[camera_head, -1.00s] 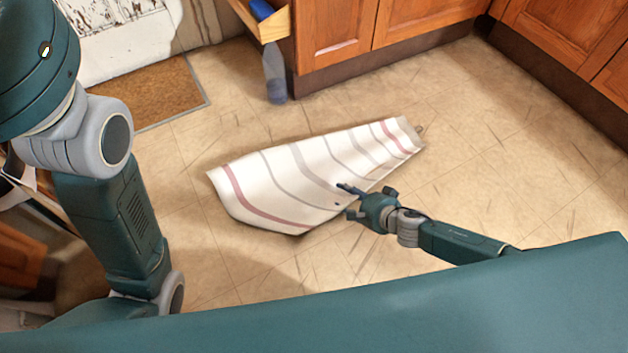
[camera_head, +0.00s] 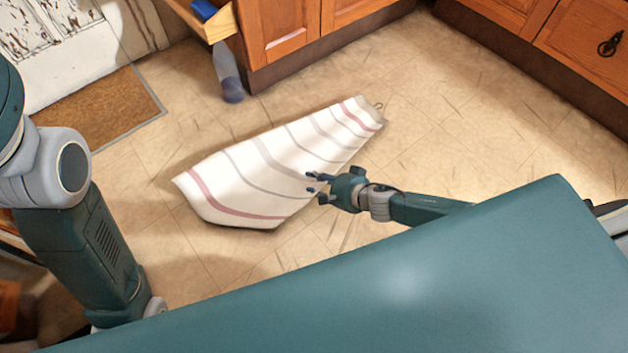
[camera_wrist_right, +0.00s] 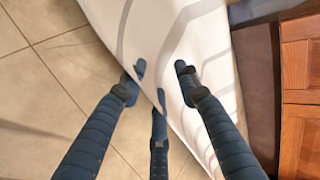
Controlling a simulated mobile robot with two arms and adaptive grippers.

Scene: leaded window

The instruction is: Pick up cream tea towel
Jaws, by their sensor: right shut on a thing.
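The cream tea towel (camera_head: 235,178), with red and grey stripes, is spread out over the tiled floor in the middle of the head view. A hanging loop shows at its far right corner. A dark shadow lies along its lower left edge; I cannot tell how far it is off the floor. My right gripper (camera_head: 318,187) is at the towel's near right edge. In the right wrist view my right gripper (camera_wrist_right: 160,75) has its fingers around the edge of the towel (camera_wrist_right: 175,25) and is shut on it. My left arm shows at the left, but its gripper is not in view.
Wooden cabinets (camera_head: 285,40) stand along the back and right. A plastic bottle (camera_head: 228,75) is by an open drawer (camera_head: 208,22). A brown doormat (camera_head: 100,105) lies before the worn white door (camera_head: 45,30). The floor (camera_head: 450,150) right of the towel is clear.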

